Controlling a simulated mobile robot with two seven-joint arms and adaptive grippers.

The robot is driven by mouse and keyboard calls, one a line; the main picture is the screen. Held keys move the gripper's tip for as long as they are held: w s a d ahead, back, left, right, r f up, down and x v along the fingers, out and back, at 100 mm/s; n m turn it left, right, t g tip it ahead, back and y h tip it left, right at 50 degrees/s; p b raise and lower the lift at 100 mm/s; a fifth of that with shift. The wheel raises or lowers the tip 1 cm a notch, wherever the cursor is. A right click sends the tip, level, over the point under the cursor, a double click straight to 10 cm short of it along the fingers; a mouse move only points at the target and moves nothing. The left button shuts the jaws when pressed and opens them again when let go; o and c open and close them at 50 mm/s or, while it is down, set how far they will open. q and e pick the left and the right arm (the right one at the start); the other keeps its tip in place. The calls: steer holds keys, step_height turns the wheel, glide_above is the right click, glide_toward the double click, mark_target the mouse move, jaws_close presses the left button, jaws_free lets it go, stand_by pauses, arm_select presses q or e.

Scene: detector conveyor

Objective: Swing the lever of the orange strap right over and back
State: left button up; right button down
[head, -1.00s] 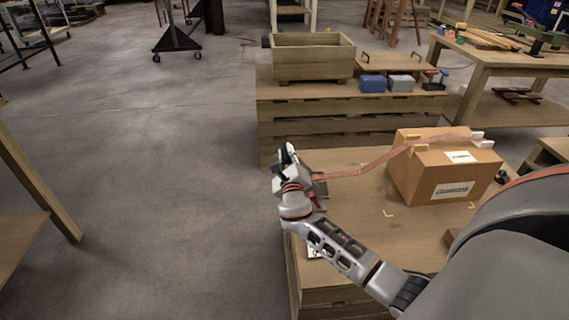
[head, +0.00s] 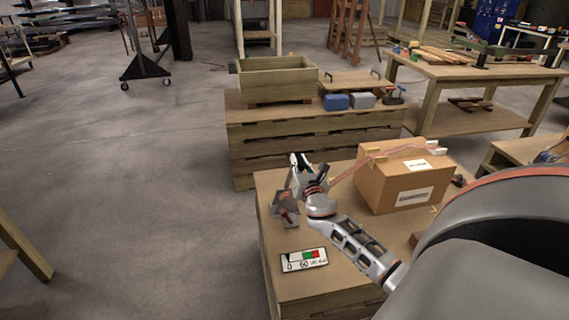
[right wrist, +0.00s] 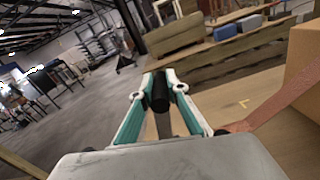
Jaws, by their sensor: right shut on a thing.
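The orange strap (head: 345,174) runs over the cardboard box (head: 395,188) on the bench and down toward the ratchet (head: 286,208), a grey metal piece at the left of the bench top. It also crosses the right of the right wrist view (right wrist: 285,98). My right gripper (head: 300,163) is above and just right of the ratchet. In the right wrist view, its two fingers (right wrist: 159,92) are closed on the black grip of the lever (right wrist: 160,93). The lever's shaft is mostly hidden behind the gripper. My left gripper is not in view.
A gauge plate (head: 304,260) with green and red fields lies near the bench's front left. Behind the bench, a pallet stack (head: 310,132) carries a wooden crate (head: 276,80) and blue and grey boxes. Open floor (head: 120,190) lies to the left.

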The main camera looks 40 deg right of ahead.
arm_select(q)
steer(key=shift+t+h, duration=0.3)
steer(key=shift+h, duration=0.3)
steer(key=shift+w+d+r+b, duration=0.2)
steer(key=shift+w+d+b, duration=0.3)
steer(key=shift+b, duration=0.75)
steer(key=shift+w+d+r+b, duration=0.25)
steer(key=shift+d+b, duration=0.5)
steer(key=shift+b, duration=0.45)
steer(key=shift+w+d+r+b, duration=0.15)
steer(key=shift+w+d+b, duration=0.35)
steer(key=shift+b, duration=0.75)
arm_select(e)
steer(key=s+d+f+m, duration=0.5)
steer(key=d+f+m, duration=0.3)
steer(key=d+m, duration=0.1)
steer(key=shift+s+f+m, duration=0.3)
steer(key=shift+s, duration=0.05)
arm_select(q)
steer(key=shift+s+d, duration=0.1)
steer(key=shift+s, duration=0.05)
arm_select(e)
steer(key=c, duration=2)
jaws_free()
steer(key=shift+d+f, duration=0.1)
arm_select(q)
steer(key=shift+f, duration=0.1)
arm_select(e)
steer(key=shift+o, duration=0.2)
